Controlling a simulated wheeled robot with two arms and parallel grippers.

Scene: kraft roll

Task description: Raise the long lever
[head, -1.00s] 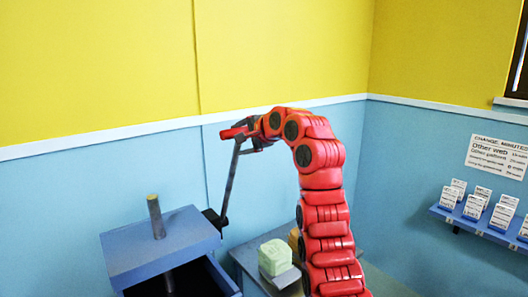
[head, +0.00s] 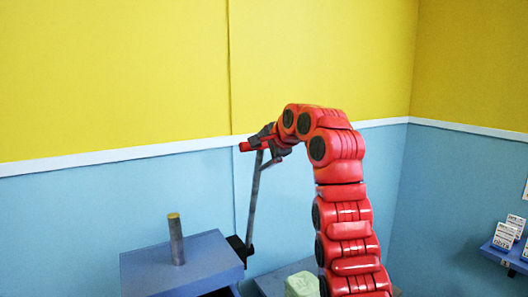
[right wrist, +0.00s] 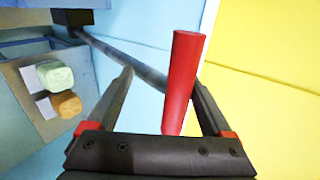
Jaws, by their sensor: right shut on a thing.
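The long lever (head: 253,200) is a thin grey rod. It rises steeply from a dark pivot at the right side of the blue machine (head: 185,268). A red grip (head: 247,147) sits across its upper end. My right gripper (head: 266,142) is at that end, shut on the red grip. In the right wrist view the red grip (right wrist: 183,75) stands between my two fingers, and the grey rod (right wrist: 125,55) runs back to the machine behind them. My left gripper is in neither view.
A short grey post (head: 176,240) stands on the machine's top. A pale green block (head: 301,285) lies on a low surface beside it, with an orange block (right wrist: 67,104) near it in the wrist view. A shelf of small cards (head: 505,252) is at far right. The wall is close behind.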

